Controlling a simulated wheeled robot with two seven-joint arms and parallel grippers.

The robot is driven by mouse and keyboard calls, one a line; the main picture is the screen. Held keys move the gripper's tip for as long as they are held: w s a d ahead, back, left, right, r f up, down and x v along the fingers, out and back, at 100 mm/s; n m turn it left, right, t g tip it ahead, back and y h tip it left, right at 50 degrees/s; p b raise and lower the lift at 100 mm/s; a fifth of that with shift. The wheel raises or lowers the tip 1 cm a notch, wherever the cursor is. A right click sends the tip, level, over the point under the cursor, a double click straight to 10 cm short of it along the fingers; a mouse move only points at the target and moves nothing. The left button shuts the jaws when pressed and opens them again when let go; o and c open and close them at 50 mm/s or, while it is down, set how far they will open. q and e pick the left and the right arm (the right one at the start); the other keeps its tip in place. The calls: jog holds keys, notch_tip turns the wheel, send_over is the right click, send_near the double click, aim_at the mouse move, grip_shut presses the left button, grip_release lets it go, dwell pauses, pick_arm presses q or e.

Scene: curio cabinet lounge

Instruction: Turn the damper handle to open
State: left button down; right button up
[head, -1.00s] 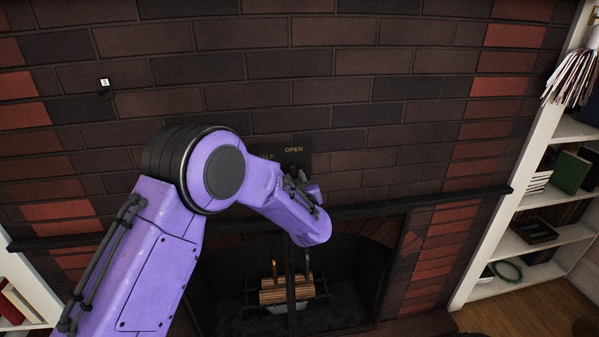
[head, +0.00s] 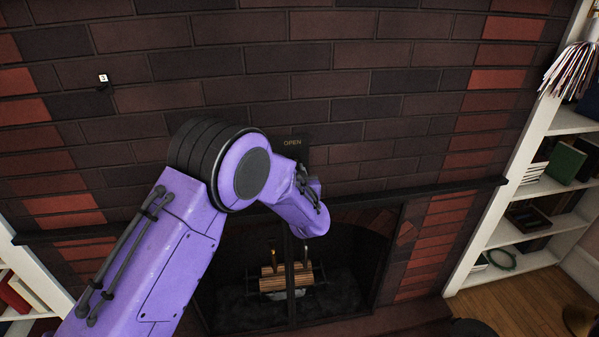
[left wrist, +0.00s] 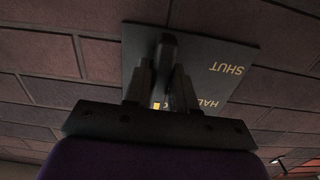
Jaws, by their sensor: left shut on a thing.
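The dark damper plate (head: 293,143) is on the brick chimney breast. In the head view its word OPEN shows above my purple left arm, which hides the handle and my left gripper. In the left wrist view the plate (left wrist: 225,50) carries SHUT and part of HALF, upside down. The dark damper handle (left wrist: 166,48) stands out from the plate there. My left gripper (left wrist: 161,78) is shut on the handle, one finger on each side. The handle's exact pointing direction is hard to tell. My right gripper is in neither view.
A dark mantel ledge (head: 420,198) crosses the bricks below the plate. Under it is the fireplace with logs (head: 285,274) on a grate. A white bookcase (head: 515,185) stands at the right. A small white tag (head: 103,78) is on the wall at upper left.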

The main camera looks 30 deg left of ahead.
pick_arm(q)
jog(key=c, duration=1)
grip_release()
jog(key=shift+w+d+r, duration=0.1)
jog(key=shift+r, duration=0.1)
jog(key=shift+c, duration=0.2)
jog(key=shift+f, duration=0.15)
jog(key=b+v, duration=0.2)
jog(key=v, duration=0.8)
jog(key=shift+s+d, duration=0.25)
jog(key=shift+s, duration=0.05)
